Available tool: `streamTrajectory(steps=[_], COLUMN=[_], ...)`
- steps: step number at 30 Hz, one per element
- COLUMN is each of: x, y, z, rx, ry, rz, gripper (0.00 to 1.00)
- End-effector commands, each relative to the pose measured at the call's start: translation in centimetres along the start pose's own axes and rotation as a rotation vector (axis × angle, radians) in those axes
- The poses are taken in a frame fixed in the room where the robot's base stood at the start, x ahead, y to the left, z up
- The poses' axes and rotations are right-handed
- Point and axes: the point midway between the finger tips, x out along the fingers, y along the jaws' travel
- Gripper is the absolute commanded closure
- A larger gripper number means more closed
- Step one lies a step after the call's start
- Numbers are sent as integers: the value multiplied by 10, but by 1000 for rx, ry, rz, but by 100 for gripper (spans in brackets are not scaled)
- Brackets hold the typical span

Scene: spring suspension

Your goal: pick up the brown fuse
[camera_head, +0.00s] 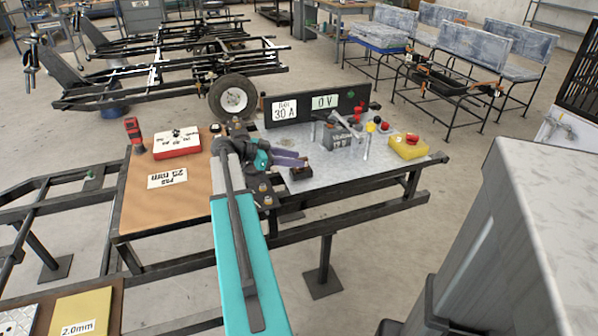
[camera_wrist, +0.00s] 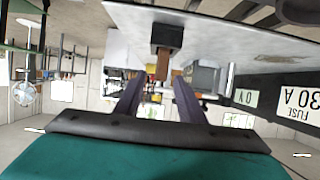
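The brown fuse (camera_wrist: 163,66) stands out of a small dark holder (camera_wrist: 165,38) on the grey metal tabletop; the wrist view shows this upside down. My gripper (camera_head: 303,160) reaches out low over the tabletop from the left. In the wrist view my gripper (camera_wrist: 158,82) is open, its two fingers apart, with the fuse lined up between the tips. I cannot tell whether they touch it.
A black panel (camera_head: 335,100) with "30 A" and "0 V" labels stands at the back. A battery-like grey box (camera_head: 340,138) and a yellow box with a red button (camera_head: 408,146) are to the right. A red-and-white box (camera_head: 177,143) sits on the brown board at left.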

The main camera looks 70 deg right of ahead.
Motion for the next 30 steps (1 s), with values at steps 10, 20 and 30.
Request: streamTrajectory(steps=[10,20,30], x=[33,34,34], y=[1,1,1], z=[-1,-2,-2], rx=[0,0,0], ry=[0,0,0], rz=[1,1,1], gripper=[64,64,83])
